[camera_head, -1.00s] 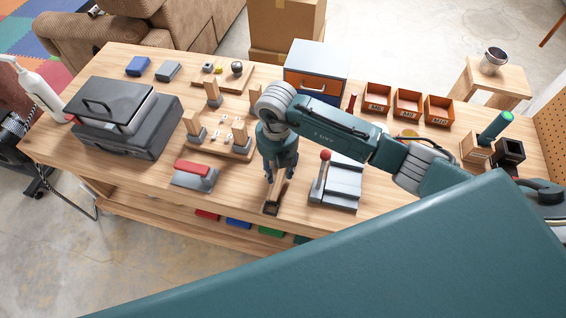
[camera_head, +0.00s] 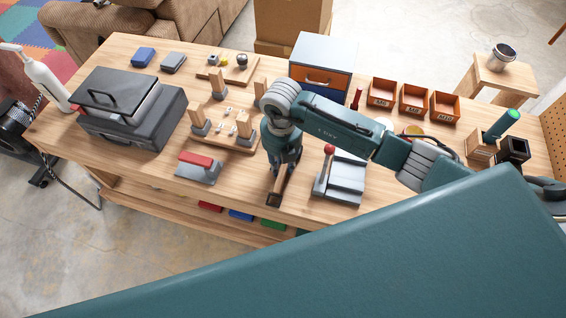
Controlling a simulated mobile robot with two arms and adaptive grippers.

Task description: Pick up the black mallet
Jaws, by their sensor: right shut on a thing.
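The black mallet (camera_head: 274,198) is at the front edge of the wooden workbench, below my right gripper. A dark end and a light wooden part of it show; the rest is hidden by the gripper. My right gripper (camera_head: 280,174) points down and is shut on the mallet. I cannot tell whether the mallet touches the bench top. My left gripper is not in view.
A grey block with a red bar (camera_head: 198,167) stands just left of the mallet. A grey press with a red-knobbed lever (camera_head: 342,180) stands close on the right. Wooden post stands (camera_head: 225,130) are behind left. A large teal part of my own body covers the lower right.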

